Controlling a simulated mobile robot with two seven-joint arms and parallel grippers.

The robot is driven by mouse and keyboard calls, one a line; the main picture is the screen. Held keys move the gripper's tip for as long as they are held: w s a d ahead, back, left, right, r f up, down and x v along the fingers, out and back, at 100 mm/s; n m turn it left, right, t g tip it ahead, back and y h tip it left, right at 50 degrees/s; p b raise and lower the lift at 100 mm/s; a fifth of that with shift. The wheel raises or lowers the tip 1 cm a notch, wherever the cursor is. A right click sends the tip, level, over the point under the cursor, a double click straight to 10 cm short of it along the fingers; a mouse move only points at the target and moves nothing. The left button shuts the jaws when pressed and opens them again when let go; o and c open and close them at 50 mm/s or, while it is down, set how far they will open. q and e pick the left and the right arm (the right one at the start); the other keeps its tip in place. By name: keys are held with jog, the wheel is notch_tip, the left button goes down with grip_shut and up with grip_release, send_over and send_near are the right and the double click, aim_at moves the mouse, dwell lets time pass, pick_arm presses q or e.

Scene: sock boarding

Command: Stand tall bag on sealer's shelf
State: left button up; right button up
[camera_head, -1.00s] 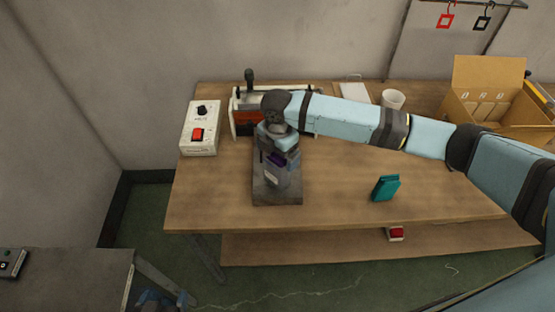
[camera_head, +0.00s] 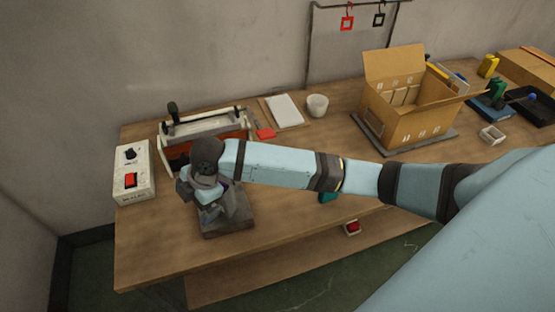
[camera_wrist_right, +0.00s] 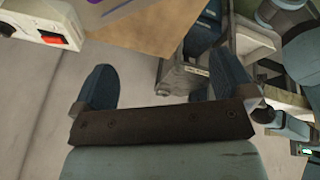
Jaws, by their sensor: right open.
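The sealer (camera_head: 208,128), with a white top, orange-red front and black handle, stands at the back left of the table in the head view. My right gripper (camera_head: 203,202) is over or beside this plate's left part, fingers apart. A small purple patch (camera_head: 225,186) shows behind it, perhaps the tall bag; most is hidden. In the right wrist view, my open right gripper (camera_wrist_right: 163,82) has nothing between its fingers, and a purple edge (camera_wrist_right: 116,4) shows at the top. My left gripper is not identifiable.
A white control box (camera_head: 134,172) with a red switch stands left of the sealer. A teal item (camera_head: 327,197) is partly behind my right arm. An open carton (camera_head: 405,110), a white cup (camera_head: 317,105) and a white pad (camera_head: 284,111) are farther right.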

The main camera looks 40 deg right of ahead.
jog(key=s+f+m+t+y, duration=0.3)
jog(key=s+f+m+t, duration=0.2)
jog(key=s+f+m, duration=0.45)
jog(key=s+d+f+m+t+h, duration=0.3)
jog(key=s+d+m, duration=0.4)
jog(key=s+d, duration=0.3)
jog(key=shift+s+f+m+t+h, duration=0.35)
jog(key=shift+s+f+t, duration=0.3)
jog(key=shift+f, duration=0.2)
jog(key=shift+d, duration=0.1)
jog(key=shift+d+r+p, duration=0.1)
jog(key=shift+r+p, duration=0.7)
jog(key=shift+p, duration=0.15)
